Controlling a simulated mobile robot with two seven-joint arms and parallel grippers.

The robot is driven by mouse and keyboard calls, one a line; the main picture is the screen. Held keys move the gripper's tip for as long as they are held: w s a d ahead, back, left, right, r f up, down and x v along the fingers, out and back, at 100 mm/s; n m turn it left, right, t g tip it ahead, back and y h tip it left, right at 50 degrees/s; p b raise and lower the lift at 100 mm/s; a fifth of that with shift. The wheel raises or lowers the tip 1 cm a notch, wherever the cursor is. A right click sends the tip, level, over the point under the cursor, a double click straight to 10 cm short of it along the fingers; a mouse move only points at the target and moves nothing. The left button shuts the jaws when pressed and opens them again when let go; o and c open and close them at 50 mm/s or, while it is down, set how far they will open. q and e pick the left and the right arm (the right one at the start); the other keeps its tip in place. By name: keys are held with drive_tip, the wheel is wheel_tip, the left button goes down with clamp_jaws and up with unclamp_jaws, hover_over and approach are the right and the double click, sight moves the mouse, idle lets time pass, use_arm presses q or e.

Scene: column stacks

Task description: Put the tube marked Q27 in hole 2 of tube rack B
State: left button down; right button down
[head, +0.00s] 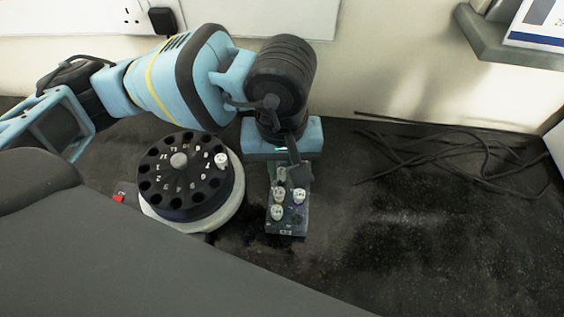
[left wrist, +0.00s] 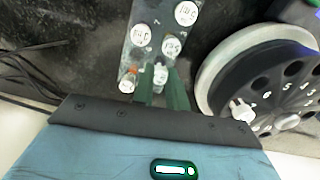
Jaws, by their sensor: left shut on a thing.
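A dark, narrow tube rack (head: 287,229) stands on the bench and holds several white-capped tubes; its letter is too small to read. It also shows in the left wrist view (left wrist: 152,12). My left gripper (left wrist: 163,84) points down at the rack's far end, its green fingers shut on a white-capped tube (left wrist: 160,71). I cannot read that tube's mark, nor tell whether its lower end is in a hole. Caps (left wrist: 141,36) and (left wrist: 171,46) of other tubes sit close by. In the head view the gripper partly hides the rack's far end. My right gripper is not in view.
A round black rotor (head: 187,200) with numbered holes on a pale base stands left of the rack, with one white-capped tube (head: 221,159) in it. Black cables (head: 440,155) lie at the back right. The bench right of the rack is clear.

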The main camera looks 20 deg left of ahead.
use_arm(q)
drive_tip(key=shift+f, duration=0.25)
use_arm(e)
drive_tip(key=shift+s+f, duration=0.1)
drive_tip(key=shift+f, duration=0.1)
use_arm(q)
drive_tip(key=c, duration=1)
unclamp_jaws()
drive_tip(key=shift+r, duration=0.1)
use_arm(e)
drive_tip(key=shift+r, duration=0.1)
use_arm(q)
drive_tip(key=shift+r+p, duration=1.4)
drive_tip(key=shift+r, duration=1.55)
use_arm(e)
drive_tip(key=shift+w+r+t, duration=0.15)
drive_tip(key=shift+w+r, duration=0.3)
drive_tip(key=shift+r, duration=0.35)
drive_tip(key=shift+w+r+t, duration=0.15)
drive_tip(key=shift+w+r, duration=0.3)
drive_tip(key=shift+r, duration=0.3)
